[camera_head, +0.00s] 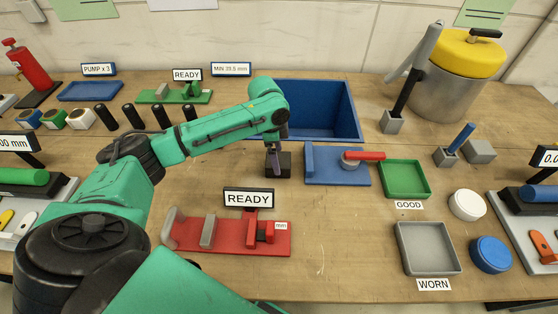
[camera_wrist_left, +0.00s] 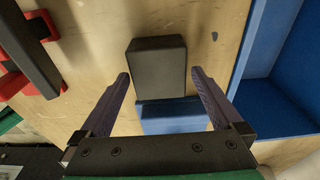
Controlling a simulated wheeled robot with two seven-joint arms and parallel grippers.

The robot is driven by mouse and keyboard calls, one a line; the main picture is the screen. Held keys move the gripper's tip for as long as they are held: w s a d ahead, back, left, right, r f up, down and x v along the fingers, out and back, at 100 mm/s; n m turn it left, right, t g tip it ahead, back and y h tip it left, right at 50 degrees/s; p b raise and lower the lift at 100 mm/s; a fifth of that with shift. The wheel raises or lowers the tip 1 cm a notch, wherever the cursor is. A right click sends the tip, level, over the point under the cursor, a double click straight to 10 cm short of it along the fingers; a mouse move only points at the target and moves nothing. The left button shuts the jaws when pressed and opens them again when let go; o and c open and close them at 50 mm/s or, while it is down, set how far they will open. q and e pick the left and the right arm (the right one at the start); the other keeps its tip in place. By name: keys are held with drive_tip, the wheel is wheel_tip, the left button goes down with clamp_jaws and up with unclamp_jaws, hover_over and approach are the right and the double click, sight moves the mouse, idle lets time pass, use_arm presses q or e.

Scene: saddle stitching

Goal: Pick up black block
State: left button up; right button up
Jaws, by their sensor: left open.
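The black block (camera_wrist_left: 156,68) lies on the wooden table, and in the left wrist view it sits ahead of and between my open left fingers (camera_wrist_left: 157,98). In the head view the black block (camera_head: 285,165) is beneath my left gripper (camera_head: 274,163), which points down and partly hides it. The fingers stand apart on both sides with a gap, and nothing is held. I cannot tell the exact height between fingertips and block. My right gripper is not in view.
A blue fixture (camera_head: 325,168) stands close to the block's right. A blue open bin (camera_head: 318,105) is behind it. A red fixture with a READY sign (camera_head: 248,198) is in front. Green (camera_head: 404,180) and grey (camera_head: 428,248) trays lie to the right.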

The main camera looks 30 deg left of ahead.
use_arm(q)
wheel_tip(320, 180, down, 3)
drive_tip(key=shift+d+f, duration=0.1)
drive_tip(key=shift+d, duration=0.05)
clamp_jaws()
